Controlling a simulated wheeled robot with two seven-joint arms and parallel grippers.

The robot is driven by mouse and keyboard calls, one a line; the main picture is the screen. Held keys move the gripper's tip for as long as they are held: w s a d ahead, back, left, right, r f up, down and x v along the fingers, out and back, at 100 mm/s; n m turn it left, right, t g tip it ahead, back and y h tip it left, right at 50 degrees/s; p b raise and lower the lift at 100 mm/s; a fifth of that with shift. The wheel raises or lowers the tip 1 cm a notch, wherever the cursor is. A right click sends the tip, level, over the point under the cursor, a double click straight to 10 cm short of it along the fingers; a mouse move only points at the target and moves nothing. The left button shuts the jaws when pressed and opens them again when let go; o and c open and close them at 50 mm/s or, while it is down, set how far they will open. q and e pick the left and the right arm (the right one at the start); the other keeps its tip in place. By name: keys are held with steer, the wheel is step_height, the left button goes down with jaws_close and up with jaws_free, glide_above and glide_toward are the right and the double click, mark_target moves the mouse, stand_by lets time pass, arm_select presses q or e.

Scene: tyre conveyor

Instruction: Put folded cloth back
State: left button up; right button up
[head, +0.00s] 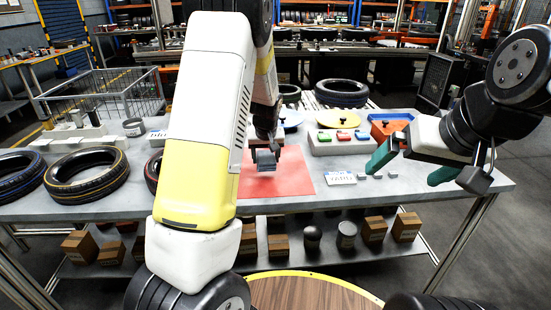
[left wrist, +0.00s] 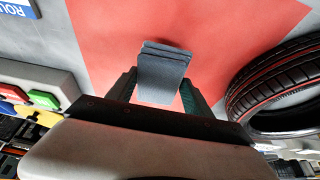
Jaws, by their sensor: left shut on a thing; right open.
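The folded cloth, a blue-grey layered block (head: 265,160), is held between the fingers of my left gripper (head: 264,149). In the left wrist view the cloth (left wrist: 163,72) sticks out past the dark fingers, over the red mat (left wrist: 220,30). The red mat (head: 295,181) lies flat on the grey table. The cloth seems to hang just above the mat; contact cannot be told. My left arm hides the mat's left part in the head view. My right gripper (head: 412,166) is open and empty, its green fingers spread over the table's right end.
Tyres (head: 86,180) lie on the table's left side. A tray with coloured blocks (head: 342,139) stands behind the mat, and an orange bin (head: 388,130) is to its right. A white label plate (head: 340,178) lies right of the mat.

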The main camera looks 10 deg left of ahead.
arm_select(q)
steer(key=shift+f, duration=1.9)
steer(key=shift+f, duration=0.15)
steer(key=o, duration=1.3)
